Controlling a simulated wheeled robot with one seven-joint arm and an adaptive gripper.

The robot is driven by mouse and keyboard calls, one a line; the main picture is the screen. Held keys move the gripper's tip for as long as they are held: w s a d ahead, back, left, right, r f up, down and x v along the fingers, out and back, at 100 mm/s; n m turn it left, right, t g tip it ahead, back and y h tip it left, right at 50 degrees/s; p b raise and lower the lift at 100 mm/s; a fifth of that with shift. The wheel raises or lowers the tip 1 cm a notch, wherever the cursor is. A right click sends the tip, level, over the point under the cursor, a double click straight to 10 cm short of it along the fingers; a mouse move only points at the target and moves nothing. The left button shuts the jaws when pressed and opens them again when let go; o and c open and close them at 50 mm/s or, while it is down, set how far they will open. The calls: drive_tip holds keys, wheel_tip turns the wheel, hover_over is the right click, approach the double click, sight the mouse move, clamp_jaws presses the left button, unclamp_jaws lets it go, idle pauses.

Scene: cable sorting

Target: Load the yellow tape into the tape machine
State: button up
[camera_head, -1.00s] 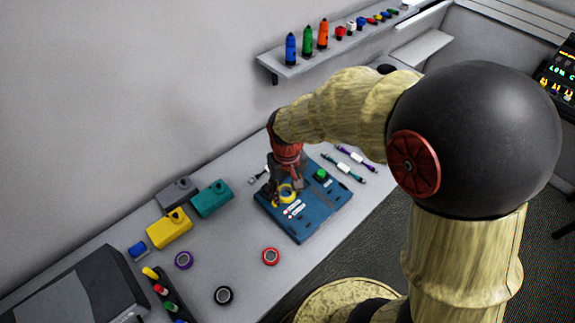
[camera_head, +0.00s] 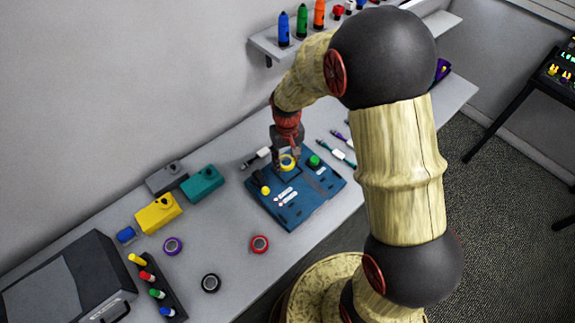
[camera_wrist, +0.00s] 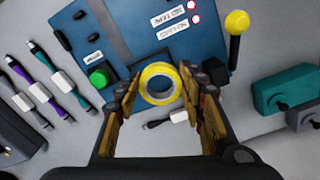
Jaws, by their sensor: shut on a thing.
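The yellow tape (camera_head: 288,168) is a small ring between the fingers of my gripper (camera_head: 287,154). In the wrist view my gripper (camera_wrist: 161,82) is shut on the yellow tape (camera_wrist: 160,102), one finger on each side. The blue tape machine (camera_head: 297,212) lies on the table under and in front of the gripper. It also shows in the wrist view (camera_wrist: 135,45), with a "NO TAPE" label and red lights. A yellow-knobbed lever (camera_wrist: 237,22) and a green button (camera_wrist: 98,79) lie on either side of the tape. The tape's height above the machine is unclear.
Cables (camera_wrist: 40,92) lie beside the machine. Purple (camera_head: 173,246), red (camera_head: 260,244) and black (camera_head: 211,283) tapes lie on the table to the left. Teal (camera_head: 203,184) and yellow (camera_head: 158,213) boxes stand further left. A shelf (camera_head: 262,40) with bottles hangs behind.

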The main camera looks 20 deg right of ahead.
drive_tip(key=shift+w+d+f, duration=0.2)
drive_tip(key=shift+w+f, duration=0.3)
drive_tip(key=shift+f, duration=0.15)
drive_tip(key=shift+w+d+f, duration=0.2)
drive_tip(key=shift+w+f, duration=0.3)
drive_tip(key=shift+f, duration=0.1)
drive_tip(key=shift+w+f+b, duration=0.1)
drive_tip(key=shift+f+b, duration=0.25)
drive_tip(key=shift+f, duration=1.3)
drive_tip(key=shift+f, duration=0.45)
drive_tip(key=shift+f+b, duration=0.2)
drive_tip(key=shift+b, duration=0.15)
drive_tip(key=o, duration=0.9)
drive_tip(key=shift+o, duration=0.8)
